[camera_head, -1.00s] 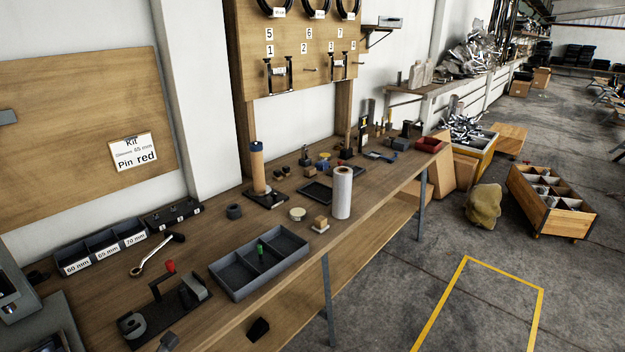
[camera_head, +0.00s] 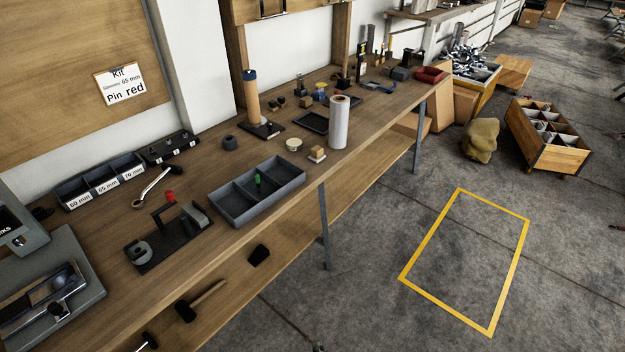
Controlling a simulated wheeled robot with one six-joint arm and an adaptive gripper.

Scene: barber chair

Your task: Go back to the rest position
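My gripper and arm are not in view, so what the gripper holds cannot be seen. The wooden workbench (camera_head: 290,196) runs from the lower left to the upper middle. On it lies a grey divided tray (camera_head: 226,213) with a small green item (camera_head: 257,181) in it. A black fixture (camera_head: 150,262) with a red knob (camera_head: 169,196) stands left of the tray. Sleeve bins (camera_head: 88,191) labelled 60, 65 and 70 mm sit at the back. A card (camera_head: 120,84) on the board reads Kit, Sleeves 65 mm, Pin red.
A yellow rectangle (camera_head: 410,283) marks clear floor right of the bench. A wooden crate (camera_head: 555,154) and a sack (camera_head: 480,141) stand beyond it. A bench leg (camera_head: 325,235) stands near the front edge. A mallet (camera_head: 190,309) lies on the lower shelf.

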